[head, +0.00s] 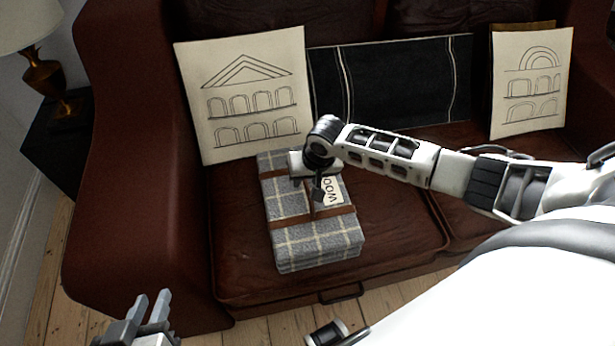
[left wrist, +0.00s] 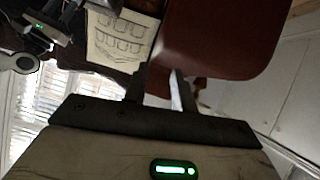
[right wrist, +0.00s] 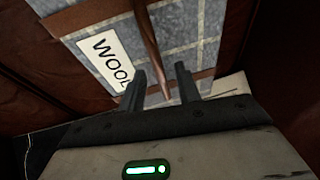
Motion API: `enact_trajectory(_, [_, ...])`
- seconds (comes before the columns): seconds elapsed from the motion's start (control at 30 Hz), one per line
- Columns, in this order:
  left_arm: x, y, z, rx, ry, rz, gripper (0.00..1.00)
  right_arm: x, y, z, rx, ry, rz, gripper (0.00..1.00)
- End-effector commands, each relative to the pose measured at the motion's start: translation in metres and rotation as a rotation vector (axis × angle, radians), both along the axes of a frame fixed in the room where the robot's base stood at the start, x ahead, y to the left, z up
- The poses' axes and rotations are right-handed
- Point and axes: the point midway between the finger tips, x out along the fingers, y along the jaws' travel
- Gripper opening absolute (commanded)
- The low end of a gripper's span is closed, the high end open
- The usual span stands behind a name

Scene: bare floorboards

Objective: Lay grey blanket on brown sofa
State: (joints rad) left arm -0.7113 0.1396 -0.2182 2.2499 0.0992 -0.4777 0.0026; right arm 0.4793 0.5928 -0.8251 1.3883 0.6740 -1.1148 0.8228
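The grey blanket (head: 302,232), folded with white check lines, brown straps and a "WOOL" label, lies on the left seat cushion of the brown sofa (head: 385,225). My right gripper (head: 316,192) is over the blanket's middle, beside the label. In the right wrist view the blanket (right wrist: 195,25) fills the upper part, and a brown strap or handle (right wrist: 148,45) runs down between the parted fingers of my right gripper (right wrist: 164,86). I cannot tell whether they touch it. My left gripper (head: 148,306) is open and empty in front of the sofa, low at the left.
Two cream cushions with arch drawings (head: 245,100) (head: 530,85) and a black cushion (head: 395,80) lean on the sofa's back. A lamp (head: 42,75) stands on a dark side table (head: 50,135) at the left. Floorboards show before the sofa.

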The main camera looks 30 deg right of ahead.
Motion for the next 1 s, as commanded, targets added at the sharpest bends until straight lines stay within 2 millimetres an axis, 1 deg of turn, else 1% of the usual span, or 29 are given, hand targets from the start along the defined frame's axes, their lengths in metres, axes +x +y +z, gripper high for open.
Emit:
enact_trajectory(0.13, [-0.001,0.0,-0.002,0.001,0.006,-0.001,0.26,0.0,0.0,0.004,-0.001,-0.001,0.001,0.33])
enact_trajectory(0.23, [-0.002,0.0,0.001,0.002,0.011,-0.001,0.26,-0.003,-0.001,0.015,-0.001,-0.001,0.001,0.33])
enact_trajectory(0.37, [-0.003,0.0,0.006,0.001,0.02,0.0,0.26,-0.01,-0.003,0.04,0.0,-0.002,0.002,0.33])
enact_trajectory(0.5, [-0.003,0.0,0.01,-0.002,0.029,0.001,0.26,-0.018,-0.005,0.07,-0.001,-0.003,0.003,0.33])
enact_trajectory(0.7, [-0.004,0.002,0.01,0.0,0.042,0.005,0.26,-0.027,-0.008,0.103,0.0,-0.001,0.001,0.33])
enact_trajectory(0.8, [-0.002,0.002,0.011,0.0,0.041,0.006,0.26,-0.03,-0.008,0.113,0.001,-0.001,0.0,0.33])
enact_trajectory(0.87, [-0.002,0.002,0.012,-0.001,0.039,0.007,0.26,-0.032,-0.007,0.115,0.002,-0.002,0.003,0.33])
enact_trajectory(0.93, [-0.001,0.002,0.012,-0.002,0.037,0.008,0.26,-0.036,0.001,0.113,0.017,-0.009,0.026,0.33])
enact_trajectory(0.97, [-0.001,0.002,0.012,-0.002,0.037,0.008,0.26,-0.04,0.008,0.11,0.03,-0.016,0.045,0.33])
enact_trajectory(1.0, [0.0,0.002,0.012,-0.002,0.036,0.008,0.26,-0.045,0.02,0.104,0.053,-0.035,0.079,0.33])
